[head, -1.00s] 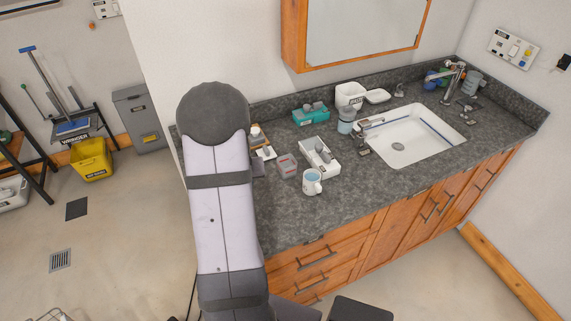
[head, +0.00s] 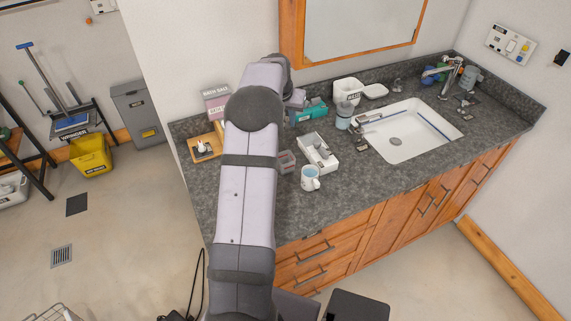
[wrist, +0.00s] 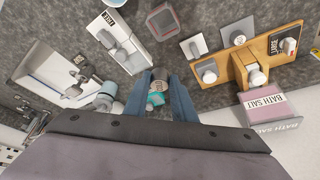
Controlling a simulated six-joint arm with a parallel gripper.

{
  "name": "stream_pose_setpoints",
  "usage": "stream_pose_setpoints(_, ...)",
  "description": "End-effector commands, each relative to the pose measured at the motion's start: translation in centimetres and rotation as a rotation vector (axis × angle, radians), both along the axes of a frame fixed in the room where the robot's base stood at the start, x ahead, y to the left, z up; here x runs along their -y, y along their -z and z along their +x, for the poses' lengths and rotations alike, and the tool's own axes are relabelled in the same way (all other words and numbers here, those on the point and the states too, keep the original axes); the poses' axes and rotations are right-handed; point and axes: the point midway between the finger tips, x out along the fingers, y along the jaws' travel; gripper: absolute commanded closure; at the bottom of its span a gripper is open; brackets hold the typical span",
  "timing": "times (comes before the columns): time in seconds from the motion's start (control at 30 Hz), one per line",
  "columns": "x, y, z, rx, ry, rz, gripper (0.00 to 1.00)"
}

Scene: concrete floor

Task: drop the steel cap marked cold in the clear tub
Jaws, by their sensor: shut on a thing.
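My gripper (wrist: 156,83) shows in the wrist view with its two blue fingers shut on a round steel cap (wrist: 157,86). The marking on the cap is too small to read. The clear tub (wrist: 162,19), a small square see-through box with a reddish tint, stands at the top of the wrist view, apart from the fingers. It also shows in the head view (head: 287,161), on the counter just right of my arm. In the head view my fingers and the cap are hidden or too small to make out.
A teal box (head: 308,111) is close by the gripper. A white tray (head: 319,153) with fittings and a mug (head: 310,178) stand right of the tub. A wooden board (wrist: 272,54) holds several fittings near a bath salt box (wrist: 265,104). The sink (head: 407,146) lies farther right.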

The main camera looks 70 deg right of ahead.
Motion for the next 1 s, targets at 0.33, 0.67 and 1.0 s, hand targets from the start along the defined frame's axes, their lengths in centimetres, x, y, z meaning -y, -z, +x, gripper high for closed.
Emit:
stream_pose_setpoints(0.33, -1.5, 0.8, -0.7, 0.000, 0.091, 0.002, 0.99)
stream_pose_setpoints(0.67, -1.5, 1.1, -0.7, 0.000, 0.106, 0.001, 0.99)
stream_pose_setpoints(1.0, -1.5, 3.9, -0.7, 0.000, 0.105, 0.002, 0.99)
